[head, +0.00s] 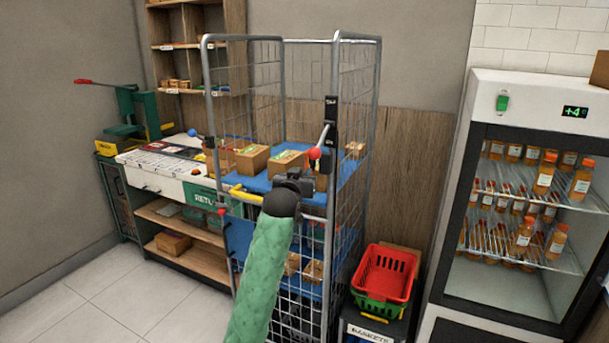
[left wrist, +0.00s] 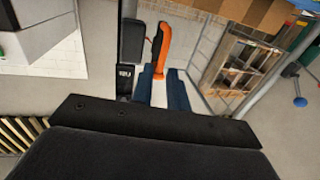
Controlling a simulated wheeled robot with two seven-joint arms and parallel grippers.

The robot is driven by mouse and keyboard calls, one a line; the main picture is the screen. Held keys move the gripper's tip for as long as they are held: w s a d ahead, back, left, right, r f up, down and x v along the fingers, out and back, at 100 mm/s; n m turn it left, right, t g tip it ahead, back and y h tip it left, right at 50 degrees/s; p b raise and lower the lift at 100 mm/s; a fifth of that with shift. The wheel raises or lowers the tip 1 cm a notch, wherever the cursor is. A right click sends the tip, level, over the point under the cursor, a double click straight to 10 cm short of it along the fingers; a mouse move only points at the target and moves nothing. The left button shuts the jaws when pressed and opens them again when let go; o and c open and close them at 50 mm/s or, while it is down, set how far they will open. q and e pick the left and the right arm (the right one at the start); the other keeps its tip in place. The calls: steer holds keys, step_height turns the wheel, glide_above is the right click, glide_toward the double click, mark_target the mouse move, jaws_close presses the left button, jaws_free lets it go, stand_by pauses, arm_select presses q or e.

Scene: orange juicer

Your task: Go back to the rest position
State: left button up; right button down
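My left gripper (head: 300,181) is at the end of the green-sleeved arm, in front of the wire roll cage (head: 375,115). It overlaps the cage's near edge in the head view, close to a lever with a red ball (head: 314,153); I cannot tell whether it touches. In the left wrist view the two dark blue fingers (left wrist: 164,92) stand apart with a pale gap between them. An orange handle-like piece (left wrist: 162,45) shows just past the fingertips; no grasp on it is visible. My right gripper is in neither view.
The cage carries cardboard boxes (head: 252,158) on a blue shelf. A counter (head: 180,170) with a green press (head: 133,112) stands left. Red and green baskets (head: 385,275) stand right of the cage, before a bottle fridge (head: 480,100). Floor at the lower left is clear.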

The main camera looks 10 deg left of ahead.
arm_select(q)
steer(key=shift+s, duration=0.15)
step_height(320, 180, down, 25)
steer(key=w+a+g, duration=0.2)
steer(key=w+g, duration=0.1)
steer(key=g, duration=0.1)
steer(key=s+a+f+g+y, duration=0.15)
steer(key=s+f, duration=0.35)
steer(key=f, duration=0.6)
steer(key=s+f+g, duration=0.2)
steer(key=s+f, duration=0.3)
steer(key=f, duration=0.6)
steer(key=s+a+f+g, duration=0.1)
steer(key=s+f, duration=0.4)
steer(key=f, duration=0.6)
steer(key=s+a+f+g, duration=0.3)
steer(key=s+f+g, duration=0.1)
steer(key=s+f, duration=1.75)
steer(key=s+f+g, duration=0.1)
steer(key=s+f, duration=0.2)
steer(key=s, duration=0.7)
steer(key=s+a+f+g, duration=0.1)
steer(key=s+f, duration=0.3)
steer(key=s, duration=0.6)
steer(key=s+a+f+g, duration=0.1)
steer(key=s+f, duration=0.2)
steer(key=s, duration=0.8)
steer(key=shift+f+y, duration=0.2)
steer(key=shift+y, duration=0.25)
